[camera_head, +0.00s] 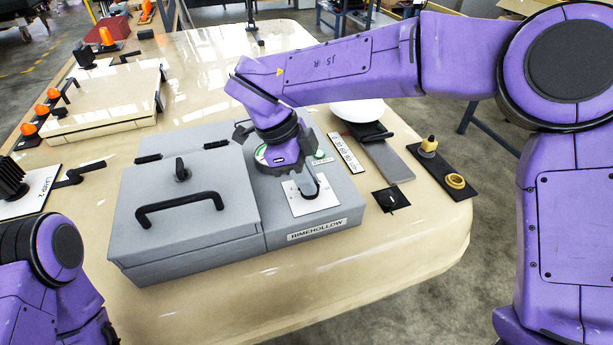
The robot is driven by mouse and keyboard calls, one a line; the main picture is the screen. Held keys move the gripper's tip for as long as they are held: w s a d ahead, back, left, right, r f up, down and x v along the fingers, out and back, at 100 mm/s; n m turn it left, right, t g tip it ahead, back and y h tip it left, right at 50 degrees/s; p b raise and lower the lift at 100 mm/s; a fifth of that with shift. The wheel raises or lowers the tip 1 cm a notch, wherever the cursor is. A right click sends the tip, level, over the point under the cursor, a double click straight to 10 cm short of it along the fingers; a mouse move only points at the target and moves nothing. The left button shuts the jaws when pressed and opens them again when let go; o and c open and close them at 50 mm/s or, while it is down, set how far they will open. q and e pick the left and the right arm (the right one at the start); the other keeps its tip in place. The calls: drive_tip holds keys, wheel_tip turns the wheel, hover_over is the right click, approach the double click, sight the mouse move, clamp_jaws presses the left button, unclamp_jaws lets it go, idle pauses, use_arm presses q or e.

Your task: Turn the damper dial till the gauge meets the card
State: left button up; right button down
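A grey box labelled RIMEHOLLOW (317,229) stands on the table, with a white plate (303,205) on its top right part. My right gripper (311,188) reaches down over this plate. A dark grey part shows at its tip; I cannot tell finger from dial, and the dial is not clearly visible. Whether the fingers are closed on it is unclear. A round, green-edged face, perhaps the gauge (260,155), is mostly hidden behind my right wrist. A white strip with dark marks (346,153), possibly the card, lies right of the box. My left gripper is out of view.
A grey lid with a black handle (180,205) covers the box's left part. Right of the box are a grey slab (388,162), a black square with a knob (391,199) and a black board with yellow parts (441,168). The front table strip is clear.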

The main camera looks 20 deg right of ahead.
drive_tip(key=shift+m, duration=0.3)
drive_tip(key=shift+w+r+m+g+p, duration=0.1)
drive_tip(key=shift+m+g+p, duration=0.3)
drive_tip(key=shift+m+p, duration=0.45)
drive_tip(key=m+y, duration=0.1)
drive_tip(key=m, duration=0.1)
drive_tip(key=shift+d+m+g, duration=0.1)
drive_tip(key=shift+m+g, duration=0.25)
drive_tip(key=shift+g, duration=0.05)
drive_tip(key=shift+w+m+y, duration=0.1)
drive_tip(key=shift+m+y, duration=0.3)
drive_tip(key=shift+m, duration=0.8)
drive_tip(key=shift+d+m+g+y+b, duration=0.1)
drive_tip(key=shift+m+g+y+b, duration=0.3)
drive_tip(key=shift+m, duration=0.7)
drive_tip(key=c, duration=1.2)
unclamp_jaws()
drive_tip(key=shift+o, duration=0.2)
